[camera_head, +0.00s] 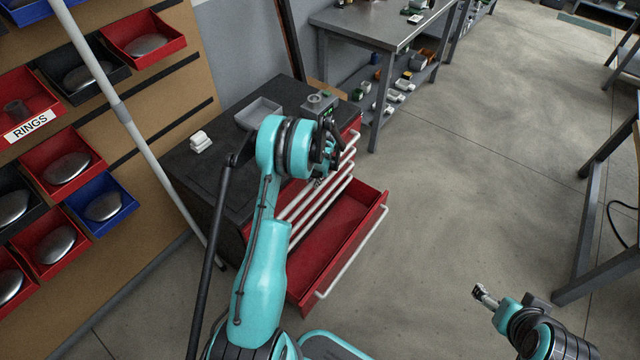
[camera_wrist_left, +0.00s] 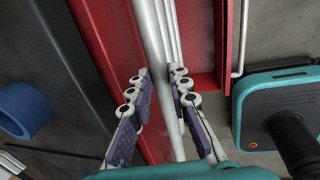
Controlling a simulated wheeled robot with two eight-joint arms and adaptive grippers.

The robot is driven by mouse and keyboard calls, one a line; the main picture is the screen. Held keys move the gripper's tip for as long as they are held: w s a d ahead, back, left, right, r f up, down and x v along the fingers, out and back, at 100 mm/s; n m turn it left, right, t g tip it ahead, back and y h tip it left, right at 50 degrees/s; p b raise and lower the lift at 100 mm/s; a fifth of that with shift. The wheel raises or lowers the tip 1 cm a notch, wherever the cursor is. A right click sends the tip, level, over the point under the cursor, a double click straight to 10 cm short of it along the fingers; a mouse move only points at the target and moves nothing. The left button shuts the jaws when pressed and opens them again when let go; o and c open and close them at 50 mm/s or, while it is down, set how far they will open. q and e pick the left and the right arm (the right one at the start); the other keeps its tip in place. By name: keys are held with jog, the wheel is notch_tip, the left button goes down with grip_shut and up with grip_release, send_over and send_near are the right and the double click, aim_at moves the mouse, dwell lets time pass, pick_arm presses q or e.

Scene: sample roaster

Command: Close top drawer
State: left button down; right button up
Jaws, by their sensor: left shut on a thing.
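A dark-topped cabinet (camera_head: 215,185) with red drawers stands ahead of me. A lower red drawer (camera_head: 335,240) is pulled out, empty, with a pale bar handle (camera_head: 352,255) on its front. Above it, several pale handles (camera_head: 318,195) run close together along the drawer fronts. My left gripper (camera_head: 325,160) is at the upper handles, partly hidden by its own wrist. In the left wrist view the fingers (camera_wrist_left: 162,76) are on either side of a pale handle bar (camera_wrist_left: 151,30), shut on it. How far the top drawer stands out is hard to tell. My right gripper (camera_head: 483,293) is far right, away from the cabinet.
A grey tray (camera_head: 257,113), a small device (camera_head: 318,104) and white blocks (camera_head: 200,142) sit on the cabinet top. A wall rack with red bins (camera_head: 60,165) is on the left. A grey workbench (camera_head: 375,25) stands behind. The floor right of the open drawer is clear.

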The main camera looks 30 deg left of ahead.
pick_arm(q)
jog(key=shift+w+a, duration=0.1)
jog(key=shift+a, duration=0.6)
jog(key=c, duration=1.4)
grip_release()
jog(key=shift+a, duration=0.1)
jog(key=r, duration=0.4)
jog(key=d+r, duration=0.1)
jog(key=r, duration=0.3)
jog(key=d+r, duration=0.1)
jog(key=r, duration=0.2)
jog(key=shift+d+r, duration=0.2)
jog(key=shift+r, duration=0.2)
